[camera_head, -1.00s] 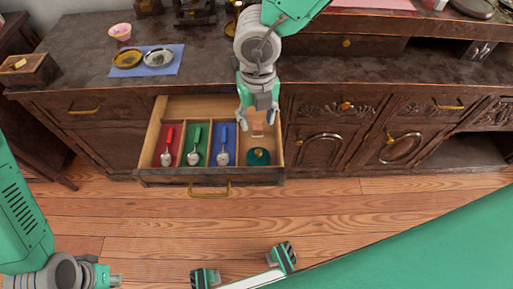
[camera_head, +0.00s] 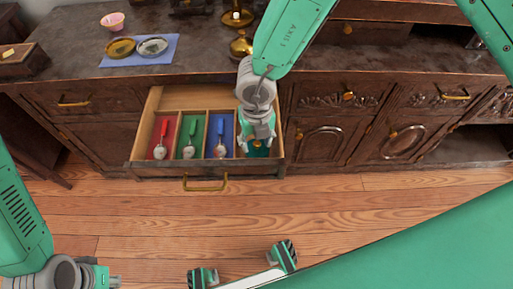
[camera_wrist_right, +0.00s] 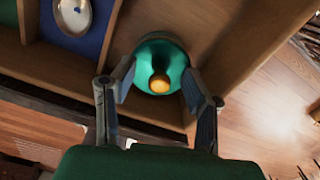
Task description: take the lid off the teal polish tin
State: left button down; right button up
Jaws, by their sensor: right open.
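The teal polish tin (camera_head: 257,152) stands in the right compartment of the open drawer, mostly hidden by my right gripper in the head view. In the right wrist view the round teal tin (camera_wrist_right: 148,56) shows its top with a gold knob (camera_wrist_right: 159,84) on the lid. My right gripper (camera_head: 258,142) points down over it. In the wrist view its open fingers (camera_wrist_right: 158,86) are on either side of the tin's near part, with nothing held; whether they touch it I cannot tell. My left gripper (camera_head: 108,278) is low at the left, its jaws unclear.
The drawer (camera_head: 150,160) has wooden dividers close to my right gripper. Spoons lie in the red, green and blue compartments to the left. On the cabinet top (camera_head: 75,55) are a blue cloth (camera_head: 160,58) with two round dishes, a pink bowl (camera_head: 113,21) and brass pieces.

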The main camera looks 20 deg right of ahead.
grip_shut()
